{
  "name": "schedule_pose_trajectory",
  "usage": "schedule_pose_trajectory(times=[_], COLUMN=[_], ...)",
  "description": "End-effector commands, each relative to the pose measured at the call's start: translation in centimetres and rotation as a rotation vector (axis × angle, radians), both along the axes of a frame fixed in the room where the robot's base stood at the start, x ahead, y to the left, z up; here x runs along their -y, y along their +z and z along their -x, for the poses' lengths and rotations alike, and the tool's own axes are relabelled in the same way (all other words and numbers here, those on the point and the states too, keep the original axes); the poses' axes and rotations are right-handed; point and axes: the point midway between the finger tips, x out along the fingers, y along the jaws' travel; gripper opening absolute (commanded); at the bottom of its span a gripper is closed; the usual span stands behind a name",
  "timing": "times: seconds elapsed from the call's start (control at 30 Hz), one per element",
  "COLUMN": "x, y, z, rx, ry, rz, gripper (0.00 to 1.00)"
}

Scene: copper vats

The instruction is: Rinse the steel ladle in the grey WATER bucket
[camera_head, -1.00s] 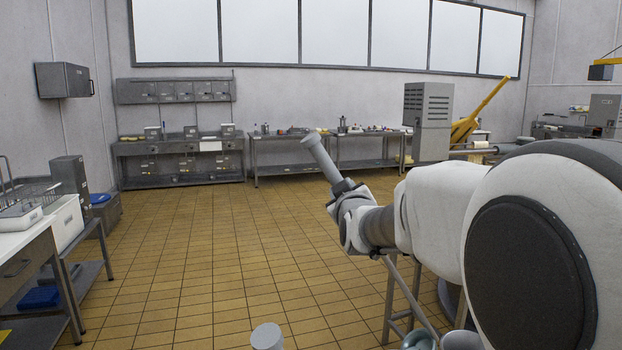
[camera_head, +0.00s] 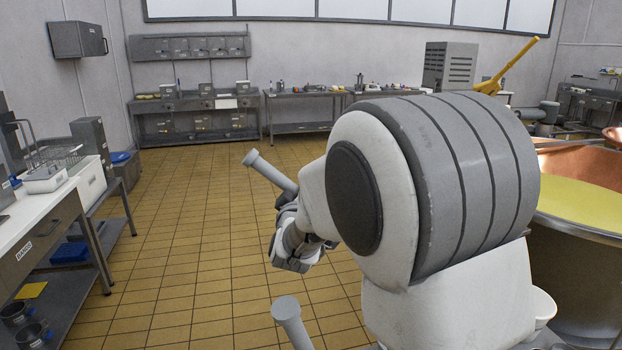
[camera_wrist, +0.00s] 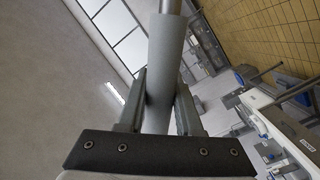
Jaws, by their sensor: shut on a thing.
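My gripper (camera_wrist: 157,88) is shut on a thick grey cylindrical handle, with a thin steel rod beyond it at the top of the wrist view. I take it for the handle of the steel ladle (camera_wrist: 166,50). In the head view my gripper (camera_head: 288,207) is left of my large arm link, and the grey handle (camera_head: 268,170) sticks out up and to the left. The ladle's bowl is not visible. I cannot make out the grey WATER bucket in either view.
A copper vat (camera_head: 575,158) with yellow contents stands at the right, partly behind my arm. A white-topped bench (camera_head: 45,205) with a wire basket runs along the left. Steel tables (camera_head: 300,127) line the back wall. The tiled floor (camera_head: 190,240) between is clear.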

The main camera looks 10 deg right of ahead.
Motion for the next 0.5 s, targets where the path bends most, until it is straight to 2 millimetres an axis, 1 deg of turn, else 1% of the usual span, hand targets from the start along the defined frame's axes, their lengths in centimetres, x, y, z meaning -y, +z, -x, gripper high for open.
schedule_pose_trajectory(times=[0.1,0.5], x=[-1.5,-5.9], y=[-1.2,-4.9], z=[-0.3,-0.9], rx=[-0.004,-0.020], ry=[0.003,0.003], rz=[0.033,0.146], gripper=[0.00,0.00])
